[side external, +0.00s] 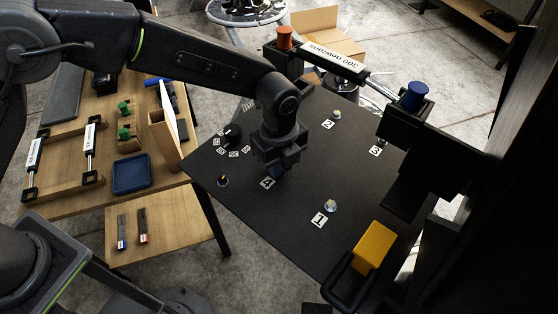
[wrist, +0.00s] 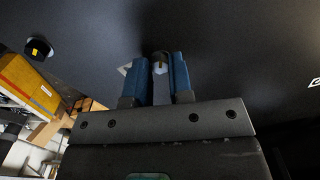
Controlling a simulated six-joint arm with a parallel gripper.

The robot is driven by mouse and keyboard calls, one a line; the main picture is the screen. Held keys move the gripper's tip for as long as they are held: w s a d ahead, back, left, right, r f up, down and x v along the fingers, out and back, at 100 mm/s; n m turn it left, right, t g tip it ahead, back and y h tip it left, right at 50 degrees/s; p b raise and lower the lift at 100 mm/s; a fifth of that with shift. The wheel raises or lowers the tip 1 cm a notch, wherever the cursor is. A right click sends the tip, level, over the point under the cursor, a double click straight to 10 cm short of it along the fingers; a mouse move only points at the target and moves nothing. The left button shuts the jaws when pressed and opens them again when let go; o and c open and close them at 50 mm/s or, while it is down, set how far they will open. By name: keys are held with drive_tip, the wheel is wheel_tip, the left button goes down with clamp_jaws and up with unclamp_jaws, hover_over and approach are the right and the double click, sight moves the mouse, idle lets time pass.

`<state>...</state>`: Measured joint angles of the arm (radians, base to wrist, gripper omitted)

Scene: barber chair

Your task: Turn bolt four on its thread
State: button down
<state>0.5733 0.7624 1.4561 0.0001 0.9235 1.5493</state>
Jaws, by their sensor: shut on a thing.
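The black plate (side external: 290,225) carries numbered bolts. My gripper (side external: 277,172) points down at the plate beside the label 4 (side external: 267,183). In the side view it hides bolt four. A pale corner of a label (wrist: 124,69) shows left of the fingers. The bolt's thread is not visible.
Bolt one (side external: 331,205) and bolt two (side external: 337,115) stand on the plate. A black dial (side external: 232,134) and a small black-yellow knob (side external: 223,181) are left of my gripper. A yellow block (side external: 375,245) and a blue-capped strut (side external: 414,96) lie right.

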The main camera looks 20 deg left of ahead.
drive_tip(key=shift+r, duration=0.1)
idle(0.4)
drive_tip(key=c, duration=1)
unclamp_jaws()
wheel_tip(320, 180, up, 14)
drive_tip(key=shift+f, duration=0.1)
